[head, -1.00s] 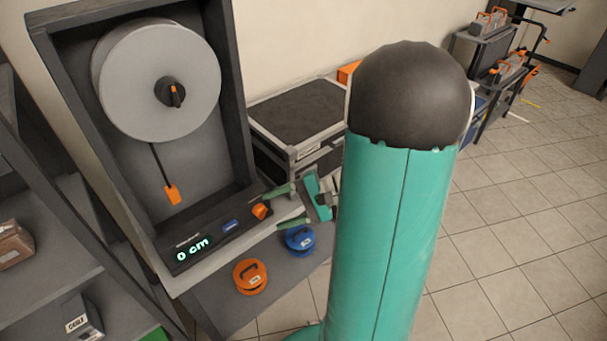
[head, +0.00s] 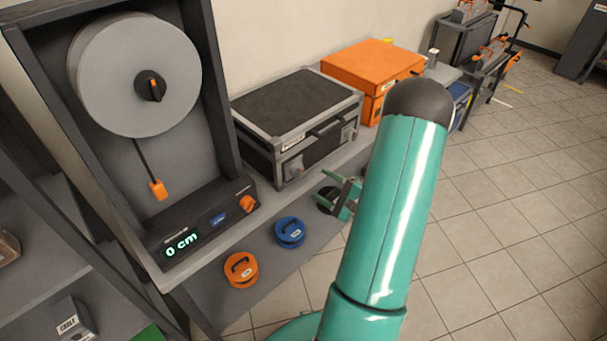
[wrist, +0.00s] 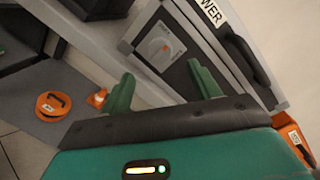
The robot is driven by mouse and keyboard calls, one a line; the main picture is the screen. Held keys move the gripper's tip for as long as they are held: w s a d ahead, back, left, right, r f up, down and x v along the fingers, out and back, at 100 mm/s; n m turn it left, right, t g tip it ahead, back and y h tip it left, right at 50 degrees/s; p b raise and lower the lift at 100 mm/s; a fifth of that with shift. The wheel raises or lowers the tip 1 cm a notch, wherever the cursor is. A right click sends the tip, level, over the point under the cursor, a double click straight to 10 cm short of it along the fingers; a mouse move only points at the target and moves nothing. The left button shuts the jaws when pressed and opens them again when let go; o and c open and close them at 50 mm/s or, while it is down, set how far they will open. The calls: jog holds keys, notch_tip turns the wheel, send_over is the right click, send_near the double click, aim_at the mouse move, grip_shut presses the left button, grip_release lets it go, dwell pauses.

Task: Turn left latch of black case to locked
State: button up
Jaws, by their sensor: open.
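The black case (head: 297,105) with pale metal edges stands on the grey shelf top in the head view. Its left latch (head: 292,166) is a grey plate on the front. My gripper (head: 342,193) is in front of the case, below and right of the left latch. In the wrist view its green fingers (wrist: 163,86) are spread and empty, apart from the latch.
The right latch (head: 349,131) is on the same front. An orange case (head: 372,64) stands behind to the right. A reel unit (head: 140,75) with a 0 cm display stands left. Orange (head: 240,270) and blue (head: 289,232) discs lie on the lower shelf. Open floor lies right.

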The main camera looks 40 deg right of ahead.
aim_at(302, 174)
jog(key=w, duration=0.2)
jog(key=w+a, duration=0.1)
jog(key=w, duration=0.5)
jog(key=shift+a, duration=0.15)
jog(key=c, duration=1)
jog(key=shift+o, duration=0.2)
